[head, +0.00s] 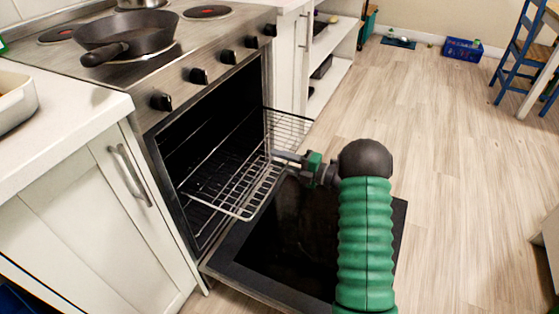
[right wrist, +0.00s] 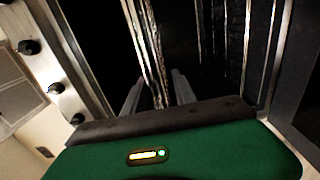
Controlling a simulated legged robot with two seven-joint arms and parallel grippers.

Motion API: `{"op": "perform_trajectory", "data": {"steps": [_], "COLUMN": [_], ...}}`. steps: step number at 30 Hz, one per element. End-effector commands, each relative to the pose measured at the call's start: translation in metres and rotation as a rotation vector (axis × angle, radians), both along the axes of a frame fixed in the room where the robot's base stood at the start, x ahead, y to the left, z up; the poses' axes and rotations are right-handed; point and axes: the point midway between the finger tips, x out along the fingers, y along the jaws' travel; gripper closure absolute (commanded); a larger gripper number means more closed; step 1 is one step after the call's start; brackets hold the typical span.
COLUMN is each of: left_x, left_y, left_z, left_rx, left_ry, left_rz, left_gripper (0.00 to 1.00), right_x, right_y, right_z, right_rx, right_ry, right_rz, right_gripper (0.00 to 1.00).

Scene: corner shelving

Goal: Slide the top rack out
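The oven (head: 208,125) stands with its door (head: 300,235) folded down. The top rack (head: 235,190), a silver wire grid, sticks partly out of the oven above the door. My right gripper (head: 279,157) is at the rack's front edge. In the right wrist view, the fingers of my right gripper (right wrist: 157,92) stand apart, with the rack's wires (right wrist: 152,55) running between them. They look open around the wire, and I see no clear contact. My left gripper is not in view.
A black pan (head: 125,36) sits on the stove top, above several black knobs (head: 198,76). A white cabinet (head: 95,215) adjoins the oven on the left. Open shelves (head: 325,80) stand beyond it. The wooden floor (head: 440,150) to the right is mostly clear.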

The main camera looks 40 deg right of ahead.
Motion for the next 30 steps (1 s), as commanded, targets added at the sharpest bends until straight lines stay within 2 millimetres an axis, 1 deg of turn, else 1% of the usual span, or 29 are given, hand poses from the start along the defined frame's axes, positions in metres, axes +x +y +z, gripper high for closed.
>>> {"op": "perform_trajectory", "data": {"steps": [4,7,11,15,18,21,25,30], "left_x": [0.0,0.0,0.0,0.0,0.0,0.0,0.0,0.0], "left_y": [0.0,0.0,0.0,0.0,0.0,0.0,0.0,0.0], "left_z": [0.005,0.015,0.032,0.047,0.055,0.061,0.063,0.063], "left_rx": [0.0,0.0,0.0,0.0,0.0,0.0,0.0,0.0], "left_ry": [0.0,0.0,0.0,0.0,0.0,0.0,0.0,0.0], "left_rz": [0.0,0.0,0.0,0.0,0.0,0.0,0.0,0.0], "left_gripper": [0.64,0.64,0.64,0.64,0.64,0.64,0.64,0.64], "right_x": [-0.006,-0.023,-0.057,-0.096,-0.12,-0.139,-0.153,-0.156], "right_y": [-0.004,-0.011,-0.025,-0.042,-0.051,-0.059,-0.064,-0.065], "right_z": [0.002,0.005,0.006,0.005,0.003,0.002,0.0,-0.002], "right_rx": [0.0,0.001,0.003,0.003,0.002,0.002,0.0,0.001], "right_ry": [0.0,0.002,0.002,0.003,0.003,0.002,0.002,0.001], "right_rz": [-0.003,-0.004,-0.006,-0.005,-0.004,-0.002,0.0,0.001], "right_gripper": [0.67,0.67,0.67,0.67,0.67,0.67,0.67,0.67]}}
